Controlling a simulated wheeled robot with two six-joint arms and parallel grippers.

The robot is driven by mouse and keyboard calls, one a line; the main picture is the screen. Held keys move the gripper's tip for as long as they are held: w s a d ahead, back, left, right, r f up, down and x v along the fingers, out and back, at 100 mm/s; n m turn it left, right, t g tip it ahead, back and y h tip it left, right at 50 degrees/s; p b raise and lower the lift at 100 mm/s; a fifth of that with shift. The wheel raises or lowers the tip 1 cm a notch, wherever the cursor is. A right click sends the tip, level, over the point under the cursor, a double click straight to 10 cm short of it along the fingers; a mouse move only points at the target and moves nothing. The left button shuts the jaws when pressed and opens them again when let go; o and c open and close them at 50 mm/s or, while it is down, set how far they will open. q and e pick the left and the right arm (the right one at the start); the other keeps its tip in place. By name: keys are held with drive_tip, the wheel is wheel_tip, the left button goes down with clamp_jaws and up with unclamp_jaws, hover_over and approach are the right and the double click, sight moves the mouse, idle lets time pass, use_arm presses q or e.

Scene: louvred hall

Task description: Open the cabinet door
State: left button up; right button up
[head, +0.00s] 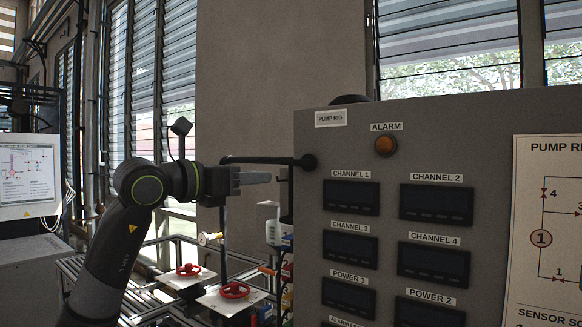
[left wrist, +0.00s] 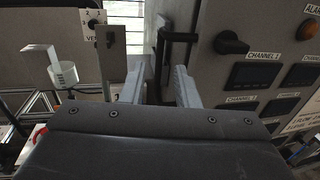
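A large grey cabinet-like panel labelled PUMP RIG (head: 400,135) fills the right of the head view; its side edge also shows in the left wrist view (left wrist: 212,75). I cannot make out which part is the door. A black bar (head: 262,160) runs left from a round black fitting (head: 307,161) on the panel's upper left. In the left wrist view, a black bent bar (left wrist: 178,38) stands beyond my fingers, left of a black knob (left wrist: 232,43). My left gripper (head: 255,178) is left of the panel, its two fingers (left wrist: 160,88) apart with nothing between them. My right gripper is not in view.
Red valve wheels (head: 234,290) on white plates and a metal frame stand low, left of the panel. A screen (head: 28,175) is at far left. A white cup-like holder (left wrist: 63,75) shows in the left wrist view. Louvred windows (head: 450,40) are behind.

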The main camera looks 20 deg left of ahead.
use_arm(q)
drive_tip(key=p+x, duration=0.3)
drive_tip(key=x, duration=0.5)
drive_tip(key=shift+w+d+r+p, duration=0.15)
drive_tip(key=shift+w+d+p, duration=0.15)
drive_tip(key=shift+w+d, duration=0.35)
drive_tip(key=shift+w, duration=0.25)
drive_tip(key=shift+c, duration=0.5)
clamp_jaws()
